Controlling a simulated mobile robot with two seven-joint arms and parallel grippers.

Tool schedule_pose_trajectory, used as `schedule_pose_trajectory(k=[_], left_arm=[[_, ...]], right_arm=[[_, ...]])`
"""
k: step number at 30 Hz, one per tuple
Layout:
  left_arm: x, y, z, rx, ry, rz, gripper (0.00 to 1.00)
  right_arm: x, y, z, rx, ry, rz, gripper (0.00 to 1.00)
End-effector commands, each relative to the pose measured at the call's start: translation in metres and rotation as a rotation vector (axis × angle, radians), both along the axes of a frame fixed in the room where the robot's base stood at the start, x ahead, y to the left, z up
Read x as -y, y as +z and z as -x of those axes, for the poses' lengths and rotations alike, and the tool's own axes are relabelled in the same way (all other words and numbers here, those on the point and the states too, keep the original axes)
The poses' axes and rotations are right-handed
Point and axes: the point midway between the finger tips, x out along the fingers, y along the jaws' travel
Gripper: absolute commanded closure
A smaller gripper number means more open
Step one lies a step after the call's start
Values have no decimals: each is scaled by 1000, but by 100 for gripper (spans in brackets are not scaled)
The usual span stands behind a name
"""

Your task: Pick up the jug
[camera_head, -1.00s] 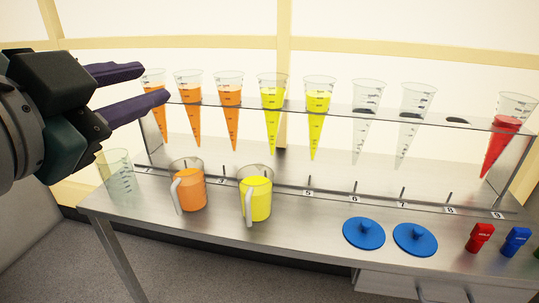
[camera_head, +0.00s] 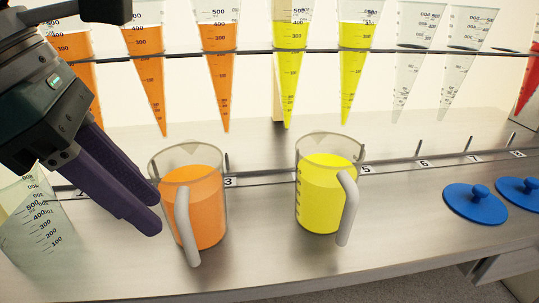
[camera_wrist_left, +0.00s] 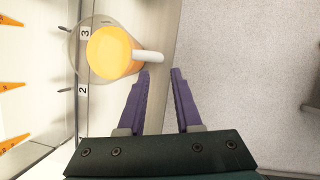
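A clear jug of orange juice (camera_head: 207,205) with a white handle (camera_head: 184,230) stands on the metal counter; its orange contents (camera_wrist_left: 107,52) also show in the left wrist view. A similar jug of yellow juice (camera_head: 320,200) stands to its right, with its handle on the right side. My left gripper (camera_head: 142,224) is at the left of the orange jug, fingers pointing down. In the left wrist view the left gripper (camera_wrist_left: 161,71) is open and empty, and the orange jug's handle ends just ahead of its fingertips. My right gripper is not in view.
An empty clear measuring jug (camera_head: 38,222) stands at the left, near my left arm. A rack rail (camera_head: 255,53) holds several cones of orange, yellow and clear liquid behind. Blue lids (camera_head: 474,205) lie at the right. The counter between the yellow jug and the lids is clear.

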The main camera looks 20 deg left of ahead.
Motion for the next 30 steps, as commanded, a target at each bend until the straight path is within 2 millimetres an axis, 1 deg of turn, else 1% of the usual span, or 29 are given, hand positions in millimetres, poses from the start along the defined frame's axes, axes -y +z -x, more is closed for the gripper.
schedule_pose_trajectory(k=[3,6,11,19,23,29,30], left_arm=[[2,-18,-4,-5,3,-6,67],[6,-32,-9,-6,4,-4,67],[10,-45,-13,-5,1,-5,67],[16,-83,-24,-5,1,-2,67],[18,-91,-28,-4,1,-3,67],[18,-91,-28,-3,1,-4,67],[18,-91,-28,-3,1,-4,69]], right_arm=[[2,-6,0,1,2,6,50],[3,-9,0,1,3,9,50],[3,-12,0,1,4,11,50],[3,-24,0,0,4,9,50],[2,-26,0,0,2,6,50],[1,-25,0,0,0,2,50],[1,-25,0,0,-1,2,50]])
